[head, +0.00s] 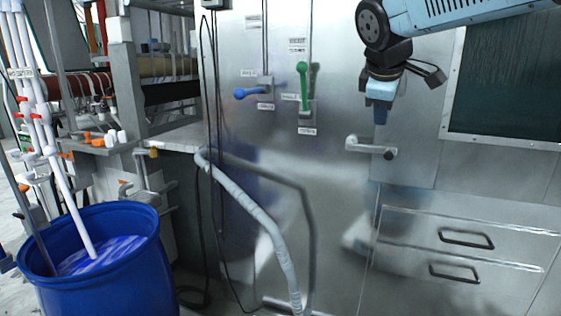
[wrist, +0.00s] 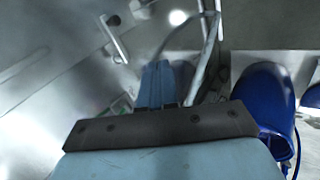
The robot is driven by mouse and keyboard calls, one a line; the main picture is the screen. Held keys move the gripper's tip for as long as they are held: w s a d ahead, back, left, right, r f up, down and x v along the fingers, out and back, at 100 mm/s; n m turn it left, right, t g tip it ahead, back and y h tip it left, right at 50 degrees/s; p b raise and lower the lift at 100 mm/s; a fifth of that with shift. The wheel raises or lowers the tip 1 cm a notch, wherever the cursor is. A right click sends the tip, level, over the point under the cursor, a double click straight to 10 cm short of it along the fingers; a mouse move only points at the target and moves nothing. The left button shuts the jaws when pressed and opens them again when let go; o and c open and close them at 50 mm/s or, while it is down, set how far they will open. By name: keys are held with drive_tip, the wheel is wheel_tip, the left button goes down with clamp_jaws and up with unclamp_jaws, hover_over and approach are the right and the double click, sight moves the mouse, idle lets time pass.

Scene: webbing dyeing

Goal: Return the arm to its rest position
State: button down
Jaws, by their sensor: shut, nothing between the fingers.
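My gripper (head: 380,115) hangs from my blue arm at the upper right of the head view, pointing down in front of the steel cabinet (head: 340,200). Its light-blue fingers are together with nothing between them. In the wrist view my gripper (wrist: 157,68) shows the fingers side by side beyond a dark plate. In the head view it is above and apart from a lever door handle (head: 370,147). It appears to touch nothing.
A blue lever (head: 250,92) and a green lever (head: 303,85) are on the cabinet face. A grey hose (head: 255,215) runs down in front. A blue barrel (head: 110,275) of blue liquid stands at lower left. Drawers with dark handles (head: 466,238) are at lower right.

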drive_tip(key=s+d+f+m+g+y, duration=0.1)
drive_tip(key=s+d+f+m+y, duration=0.1)
drive_tip(key=s+f+m, duration=1)
drive_tip(key=s+f, duration=0.2)
drive_tip(key=s, duration=0.3)
drive_tip(key=shift+s+f+y, duration=0.2)
drive_tip(key=shift+s+y, duration=0.15)
drive_tip(key=shift+y, duration=0.05)
drive_tip(key=shift+d, duration=0.1)
